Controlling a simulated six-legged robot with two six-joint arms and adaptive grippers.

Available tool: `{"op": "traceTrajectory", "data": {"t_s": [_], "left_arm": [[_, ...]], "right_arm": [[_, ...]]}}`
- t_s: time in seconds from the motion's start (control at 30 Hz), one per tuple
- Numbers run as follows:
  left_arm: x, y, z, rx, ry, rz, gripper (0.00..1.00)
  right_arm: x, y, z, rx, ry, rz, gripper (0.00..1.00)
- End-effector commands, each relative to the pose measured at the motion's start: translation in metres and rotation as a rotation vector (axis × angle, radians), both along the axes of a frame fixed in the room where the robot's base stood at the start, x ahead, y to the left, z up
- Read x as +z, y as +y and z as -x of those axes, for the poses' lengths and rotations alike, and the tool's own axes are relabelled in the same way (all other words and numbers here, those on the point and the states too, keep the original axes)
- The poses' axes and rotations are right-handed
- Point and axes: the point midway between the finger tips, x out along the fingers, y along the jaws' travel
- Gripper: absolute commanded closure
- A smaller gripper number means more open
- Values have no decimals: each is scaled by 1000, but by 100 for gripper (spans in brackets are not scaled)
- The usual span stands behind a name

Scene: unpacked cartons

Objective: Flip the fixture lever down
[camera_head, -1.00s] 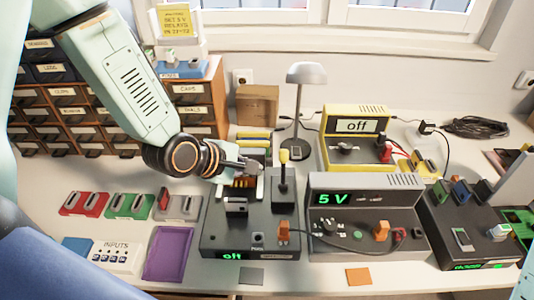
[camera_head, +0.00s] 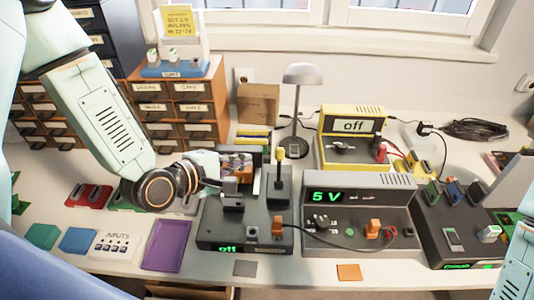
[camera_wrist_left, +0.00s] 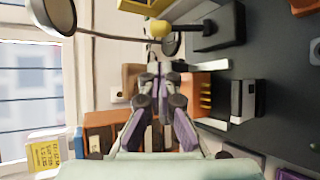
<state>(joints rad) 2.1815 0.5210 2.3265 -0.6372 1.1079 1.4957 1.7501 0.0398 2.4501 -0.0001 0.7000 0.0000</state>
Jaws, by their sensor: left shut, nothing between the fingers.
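The dark grey fixture (camera_head: 245,236) stands on the table, its small front display reading "off". Its lever has a yellow knob (camera_head: 280,153) and stands upright on a black block (camera_head: 279,187) at the fixture's back right. The yellow knob (camera_wrist_left: 158,28) also shows at the top of the left wrist view, apart from the fingers. My left gripper (camera_head: 240,165) is at the fixture's back left, left of the lever and not touching it. In the left wrist view its fingers (camera_wrist_left: 160,75) are together and empty. My right gripper is not in view.
A grey power unit (camera_head: 360,225) reading "5 V" stands close on the fixture's right. A yellow meter (camera_head: 352,150) and a lamp (camera_head: 303,75) are behind. Wooden drawers (camera_head: 185,110) stand at back left. A purple tray (camera_head: 167,245) lies left of the fixture.

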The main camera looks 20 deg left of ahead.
Motion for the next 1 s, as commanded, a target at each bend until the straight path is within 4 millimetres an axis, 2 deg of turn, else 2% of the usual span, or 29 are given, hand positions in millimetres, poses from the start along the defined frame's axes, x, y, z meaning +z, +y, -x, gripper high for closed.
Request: {"op": "traceTrajectory", "data": {"t_s": [0.27, 0.73, 1.0], "left_arm": [[-12, -10, -19, -3, 0, -5, 100], [-37, -32, -72, 1, 0, -2, 100], [-41, -36, -82, 4, 1, 1, 100]], "right_arm": [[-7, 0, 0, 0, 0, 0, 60], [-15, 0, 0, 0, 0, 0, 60], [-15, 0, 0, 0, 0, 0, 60]]}}
